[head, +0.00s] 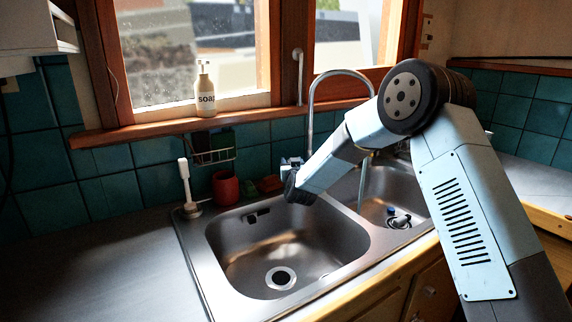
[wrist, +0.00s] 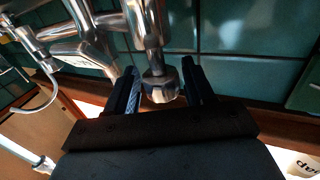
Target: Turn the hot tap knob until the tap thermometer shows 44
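The tap's tall curved spout (head: 340,73) rises behind the sink in the head view; my arm hides most of the tap body. A pale streak like running water (head: 362,185) drops into the right basin. In the wrist view, a faceted metal knob (wrist: 160,89) at the end of the tap body (wrist: 147,25) sits between the fingers of my gripper (wrist: 160,82). The fingers are apart, one on each side of it; I cannot tell whether they touch it. A pale panel (wrist: 92,57) on the tap may be the thermometer; no reading is legible.
The left basin (head: 275,250) is empty. A soap bottle (head: 204,90) stands on the windowsill. A white-handled brush (head: 186,185), a red cup (head: 226,188) and a wire rack (head: 211,155) are behind the sink. The left counter (head: 90,262) is clear.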

